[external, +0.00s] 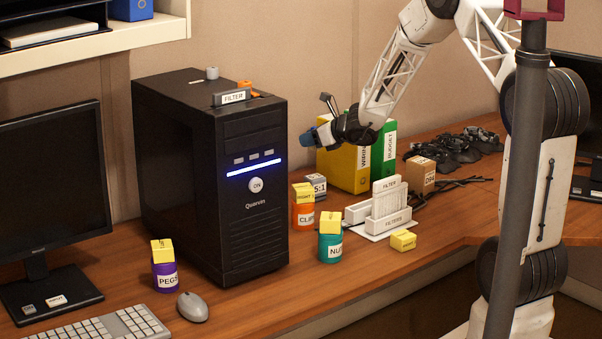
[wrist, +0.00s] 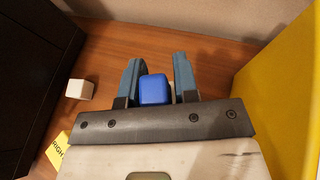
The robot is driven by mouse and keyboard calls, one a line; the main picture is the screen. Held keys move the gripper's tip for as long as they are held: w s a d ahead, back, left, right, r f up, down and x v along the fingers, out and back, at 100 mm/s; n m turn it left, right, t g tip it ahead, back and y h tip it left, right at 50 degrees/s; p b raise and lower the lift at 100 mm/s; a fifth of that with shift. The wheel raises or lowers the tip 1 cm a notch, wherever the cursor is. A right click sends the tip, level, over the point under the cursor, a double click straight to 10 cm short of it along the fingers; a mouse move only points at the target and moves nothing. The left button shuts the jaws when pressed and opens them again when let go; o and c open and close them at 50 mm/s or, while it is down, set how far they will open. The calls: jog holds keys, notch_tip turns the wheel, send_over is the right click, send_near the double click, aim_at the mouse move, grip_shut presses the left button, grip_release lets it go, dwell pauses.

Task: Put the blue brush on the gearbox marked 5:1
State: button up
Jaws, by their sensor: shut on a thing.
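My gripper (external: 318,135) is raised in front of the yellow binder, to the right of the black computer tower. In the wrist view its blue-grey fingers (wrist: 155,80) stand either side of a blue block-like piece (wrist: 154,90), which I take as the blue brush, and are shut on it. The brush's full shape is hidden. The grey gearbox marked 5:1 (external: 319,186) sits on the desk below my gripper, partly behind the orange can. A pale cube (wrist: 79,90) lies left of my fingers in the wrist view; no marking on it is readable.
The tower (external: 180,190) stands left; the yellow binder (external: 340,168) and green binder (external: 386,150) stand right. An orange can (external: 303,217) with a yellow block on top is in front of the gearbox. A teal can (external: 330,249) and a white filter rack (external: 390,218) are nearby.

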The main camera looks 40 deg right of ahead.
send_over(312, 175)
jog(key=shift+w+a+f, duration=0.15)
jog(key=shift+f, duration=0.95)
jog(key=shift+w+a+f, duration=0.1)
jog(key=shift+f, duration=0.95)
jog(key=shift+f, duration=0.1)
jog(key=shift+f, duration=1.75)
jog(key=shift+f, duration=0.15)
jog(key=o, duration=0.9)
jog(key=shift+s+d+r, duration=0.2)
jog(key=shift+s+r, duration=0.15)
jog(key=shift+s, duration=0.1)
jog(key=v, duration=1.1)
jog(key=shift+w, duration=0.1)
